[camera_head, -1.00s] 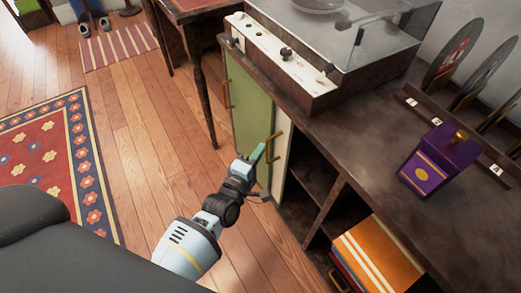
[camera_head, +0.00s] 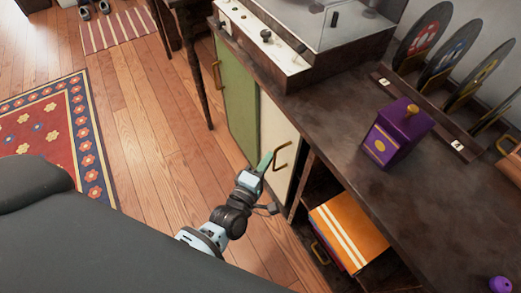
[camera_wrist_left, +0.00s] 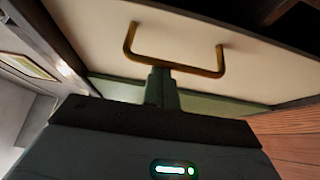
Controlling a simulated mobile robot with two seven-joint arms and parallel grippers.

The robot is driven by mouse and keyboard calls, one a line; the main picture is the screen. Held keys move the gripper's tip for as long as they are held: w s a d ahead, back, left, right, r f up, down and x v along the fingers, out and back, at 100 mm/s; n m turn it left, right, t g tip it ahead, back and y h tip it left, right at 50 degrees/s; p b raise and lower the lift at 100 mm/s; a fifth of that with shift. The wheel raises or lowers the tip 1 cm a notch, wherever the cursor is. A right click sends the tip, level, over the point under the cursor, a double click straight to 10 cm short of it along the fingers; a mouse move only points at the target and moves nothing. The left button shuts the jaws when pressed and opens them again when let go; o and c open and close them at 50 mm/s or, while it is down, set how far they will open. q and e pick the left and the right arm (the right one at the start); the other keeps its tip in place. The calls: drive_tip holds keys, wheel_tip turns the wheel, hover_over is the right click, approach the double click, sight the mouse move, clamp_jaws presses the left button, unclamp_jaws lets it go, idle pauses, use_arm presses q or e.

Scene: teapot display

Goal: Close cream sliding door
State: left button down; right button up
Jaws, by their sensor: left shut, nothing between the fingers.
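The cream sliding door (camera_head: 277,130) is in the front of the dark cabinet, right of the green door (camera_head: 238,98). It has a brass handle (camera_head: 282,154). My left gripper (camera_head: 265,161) is shut with nothing between its fingers and is at the left side of this handle. In the left wrist view the cream door (camera_wrist_left: 210,38) fills the upper part, and the brass handle (camera_wrist_left: 174,66) lies just above my left fingertips (camera_wrist_left: 161,78). I cannot tell whether they touch it. My right gripper does not show.
The cabinet is open right of the cream door, with orange books (camera_head: 348,236) inside. A record player (camera_head: 264,40), a purple box (camera_head: 395,135) and a rack of records (camera_head: 447,62) stand on top. Wooden floor (camera_head: 145,130) and a patterned rug (camera_head: 45,135) are at left.

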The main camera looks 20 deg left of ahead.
use_arm(q)
drive_tip(key=s+d, duration=0.1)
drive_tip(key=d, duration=0.1)
drive_tip(key=s+d, duration=0.2)
drive_tip(key=shift+s+d+p, duration=0.25)
drive_tip(key=shift+p, duration=0.1)
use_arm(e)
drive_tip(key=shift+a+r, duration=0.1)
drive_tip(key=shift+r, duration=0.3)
use_arm(q)
drive_tip(key=shift+f, duration=0.1)
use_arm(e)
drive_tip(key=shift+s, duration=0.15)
